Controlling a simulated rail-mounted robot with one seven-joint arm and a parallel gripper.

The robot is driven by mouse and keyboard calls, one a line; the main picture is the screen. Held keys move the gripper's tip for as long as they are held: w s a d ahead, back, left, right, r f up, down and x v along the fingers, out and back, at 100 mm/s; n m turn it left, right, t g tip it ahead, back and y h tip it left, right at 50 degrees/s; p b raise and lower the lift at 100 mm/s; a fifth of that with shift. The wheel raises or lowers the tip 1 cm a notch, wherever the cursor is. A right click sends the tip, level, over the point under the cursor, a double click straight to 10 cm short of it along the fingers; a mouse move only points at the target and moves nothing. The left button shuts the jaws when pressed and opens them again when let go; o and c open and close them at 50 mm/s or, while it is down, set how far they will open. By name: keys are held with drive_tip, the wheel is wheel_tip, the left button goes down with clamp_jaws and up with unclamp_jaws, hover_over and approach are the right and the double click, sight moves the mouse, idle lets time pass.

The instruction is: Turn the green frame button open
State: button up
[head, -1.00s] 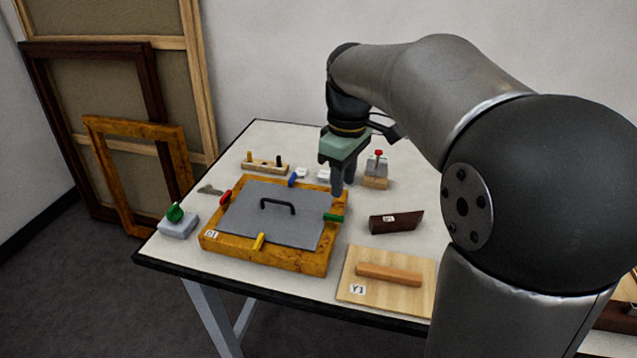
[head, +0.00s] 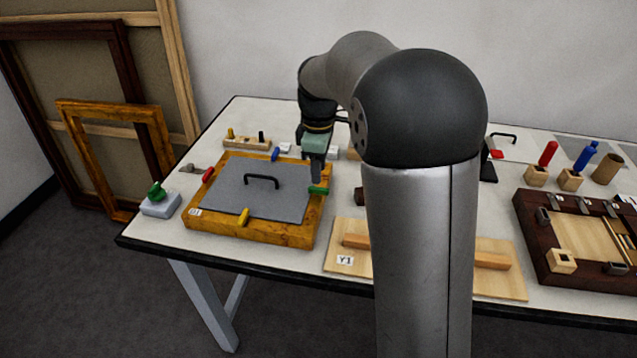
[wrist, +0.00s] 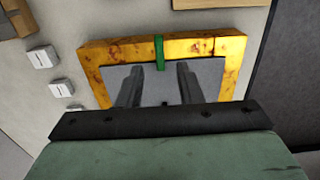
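The green frame button (head: 319,190) sits on the right side of the yellow-brown frame (head: 275,232). In the wrist view the button (wrist: 159,50) lies across the frame's border, its inner end over the edge of the grey panel (head: 262,195). My gripper (head: 317,180) points down just above or at the green button. In the wrist view its two fingers (wrist: 159,75) are apart, one to each side of the button's line, with nothing held. Whether the fingertips touch the button or panel cannot be told.
Red (head: 208,175), blue (head: 276,155) and yellow (head: 244,217) buttons sit on the frame's other sides. The panel carries a black handle (head: 262,179). A board marked Y1 (head: 345,262) lies in front right. Small white blocks (wrist: 43,57) lie beside the frame.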

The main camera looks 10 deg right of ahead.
sight(319, 188)
wheel_tip(319, 188, down, 5)
drive_tip(key=shift+f, duration=0.1)
idle(0.3)
clamp_jaws()
